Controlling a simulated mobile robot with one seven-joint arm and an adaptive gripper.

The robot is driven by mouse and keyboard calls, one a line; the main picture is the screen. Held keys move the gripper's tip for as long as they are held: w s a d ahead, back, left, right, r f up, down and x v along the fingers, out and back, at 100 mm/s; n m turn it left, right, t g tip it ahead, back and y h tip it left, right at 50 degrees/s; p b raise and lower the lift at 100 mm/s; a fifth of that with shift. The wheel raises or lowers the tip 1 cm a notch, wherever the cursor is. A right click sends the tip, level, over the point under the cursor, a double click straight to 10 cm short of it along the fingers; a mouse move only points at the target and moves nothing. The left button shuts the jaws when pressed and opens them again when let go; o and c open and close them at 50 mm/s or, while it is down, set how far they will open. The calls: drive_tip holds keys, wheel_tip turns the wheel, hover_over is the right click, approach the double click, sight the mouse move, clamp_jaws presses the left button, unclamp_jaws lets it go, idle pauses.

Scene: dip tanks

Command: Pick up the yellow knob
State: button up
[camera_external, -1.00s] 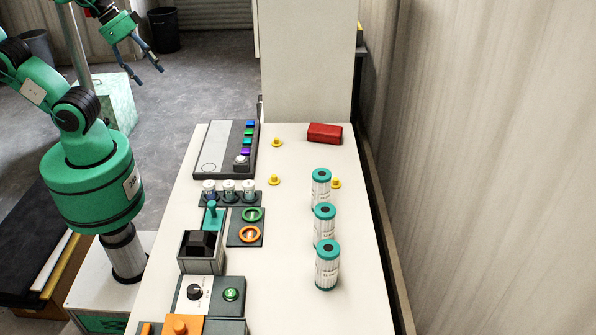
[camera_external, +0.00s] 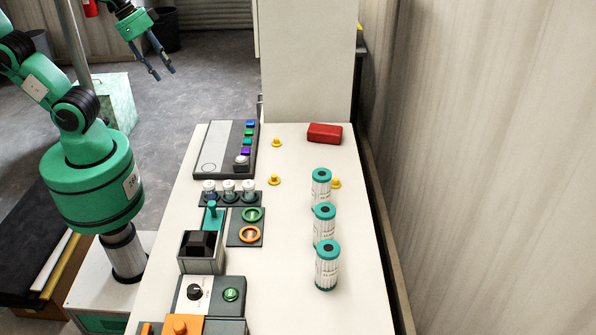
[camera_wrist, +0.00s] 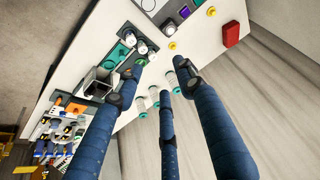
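Three small yellow knobs stand on the white bench top in the external view. One is at the back (camera_external: 277,142), one is a little nearer (camera_external: 274,180), and one is at the right (camera_external: 336,184), partly hidden behind a white canister. Two yellow knobs show in the wrist view, one just past the fingertips (camera_wrist: 172,45) and one near the top edge (camera_wrist: 211,11). My gripper (camera_external: 163,74) is open and empty, in the air to the left of the bench. Its spread blue fingers fill much of the wrist view.
Several white canisters with teal tops (camera_external: 327,265) stand in a row at the right. A red block (camera_external: 325,133) lies at the back. Control panels, vials and a dark-topped box (camera_external: 201,245) line the left side. The middle of the bench is clear.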

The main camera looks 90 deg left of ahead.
drive_tip(key=w+f+g, duration=0.2)
drive_tip(key=w+f, duration=0.1)
drive_tip(key=w, duration=0.8)
drive_tip(key=g+p, duration=0.2)
drive_tip(key=g, duration=0.1)
hover_over(274, 176)
wheel_tip(274, 176, down, 24)
drive_tip(key=shift+a+m, duration=0.1)
drive_tip(key=shift+m, duration=0.3)
drive_tip(key=shift+f, duration=0.1)
drive_tip(key=shift+f+b, duration=0.75)
drive_tip(key=shift+f, duration=3.45)
drive_tip(key=shift+f+b, duration=0.45)
drive_tip(key=shift+f, duration=2.2)
